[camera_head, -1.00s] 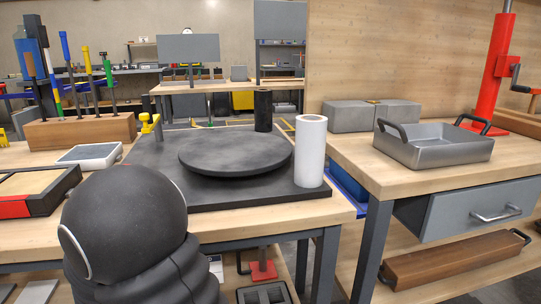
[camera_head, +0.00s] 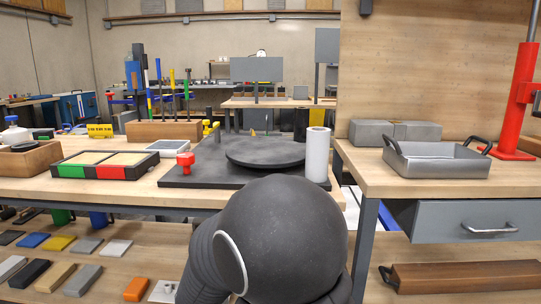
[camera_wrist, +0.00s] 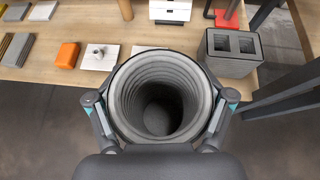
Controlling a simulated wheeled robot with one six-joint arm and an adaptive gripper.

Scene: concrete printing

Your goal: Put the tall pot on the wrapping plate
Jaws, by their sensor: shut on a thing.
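The tall pot (camera_wrist: 116,112) is a grey, round, hollow vessel with ribbed inner walls, seen from above in the wrist view. My gripper (camera_wrist: 161,104) is shut around its sides, one finger at the left and one at the right. The pot is upright relative to the wrist and appears held above the floor, in front of a low shelf. The wrapping plate (camera_head: 264,150) is a dark round disc on a black base on the workbench in the head view. Its top is empty. My arm hides the front of the base; the pot does not show in the head view.
A white roll (camera_head: 317,155) and a black cylinder (camera_head: 301,125) stand beside the plate. A red button (camera_head: 186,164) sits at the base's left. A metal tray (camera_head: 437,162) stands on the right bench. A grey two-hole block (camera_wrist: 232,50) is on the low shelf.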

